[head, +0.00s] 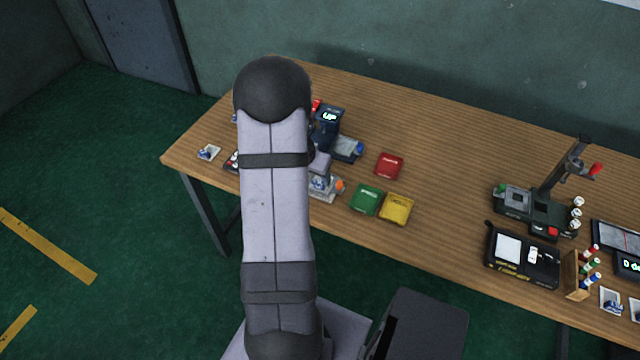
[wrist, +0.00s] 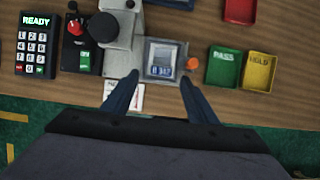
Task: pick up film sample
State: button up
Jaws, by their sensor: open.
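A small film sample (wrist: 161,67) with dark blue marks lies on the square pale stage of a grey instrument (wrist: 118,62) in the wrist view. In the head view the film sample (head: 319,184) shows just right of my arm. My gripper (wrist: 159,77) is open, with one dark finger on each side of the stage's near edge. Nothing is between the fingers except the view of the stage; whether they touch anything I cannot tell. In the head view my arm hides part of the instrument, and I cannot make out the fingers.
An orange knob (wrist: 194,64) sits close to the right finger. Green (head: 366,200), yellow (head: 396,209) and red (head: 389,165) trays lie to the right. The table's middle is clear.

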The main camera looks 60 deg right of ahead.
aim_at(318, 183)
jog(key=shift+b+x, duration=0.5)
jog(key=shift+x, duration=2.1)
jog(key=shift+s, duration=0.15)
jog(key=c, duration=1.1)
